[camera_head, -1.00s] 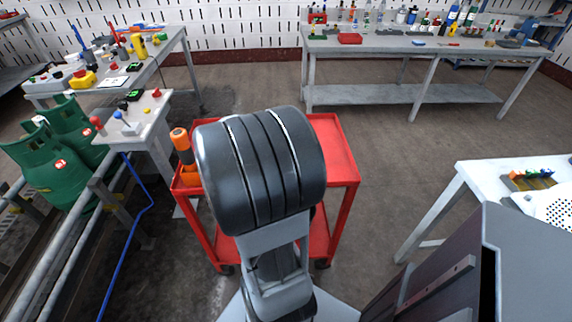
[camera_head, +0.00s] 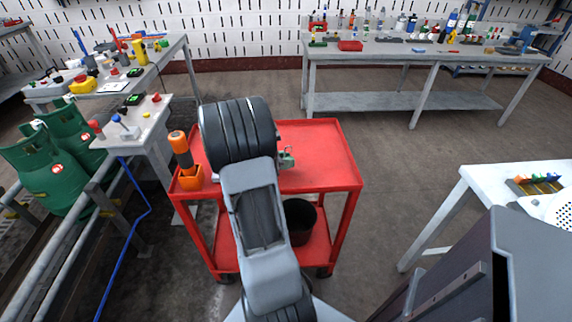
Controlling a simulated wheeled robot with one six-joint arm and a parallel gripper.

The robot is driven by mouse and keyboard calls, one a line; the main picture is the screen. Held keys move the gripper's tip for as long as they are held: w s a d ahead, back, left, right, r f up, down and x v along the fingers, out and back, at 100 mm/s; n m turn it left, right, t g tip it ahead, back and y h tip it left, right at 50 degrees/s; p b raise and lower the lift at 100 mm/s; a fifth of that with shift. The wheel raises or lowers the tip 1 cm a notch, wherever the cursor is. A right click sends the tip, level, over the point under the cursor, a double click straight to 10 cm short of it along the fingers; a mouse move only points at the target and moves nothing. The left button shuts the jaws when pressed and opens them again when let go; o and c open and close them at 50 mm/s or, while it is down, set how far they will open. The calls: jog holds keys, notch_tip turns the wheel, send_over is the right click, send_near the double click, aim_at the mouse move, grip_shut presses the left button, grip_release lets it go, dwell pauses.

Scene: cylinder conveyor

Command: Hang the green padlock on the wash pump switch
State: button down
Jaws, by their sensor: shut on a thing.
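My arm reaches over the red cart, and its dark, rounded link hides most of my gripper (camera_head: 285,152). A small metal and green piece (camera_head: 287,161) shows just right of that link, above the cart top. It looks like the green padlock shut in my gripper, but its shape is mostly hidden. On the small grey stand at the left are a blue-knobbed lever (camera_head: 118,119), a red-knobbed lever (camera_head: 96,128), a black box with a green face (camera_head: 134,100) and a red button (camera_head: 156,98). I cannot tell which is the wash pump switch.
The red cart (camera_head: 325,150) has a mostly clear top, with an orange-handled tool (camera_head: 181,150) in a holder at its left. A black bin (camera_head: 299,215) stands on its lower shelf. Green gas cylinders (camera_head: 52,165) and a rail stand left. Benches stand behind and right.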

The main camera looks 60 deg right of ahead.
jog(key=shift+f, duration=0.75)
jog(key=shift+f, duration=0.2)
jog(key=c, duration=1)
grip_release()
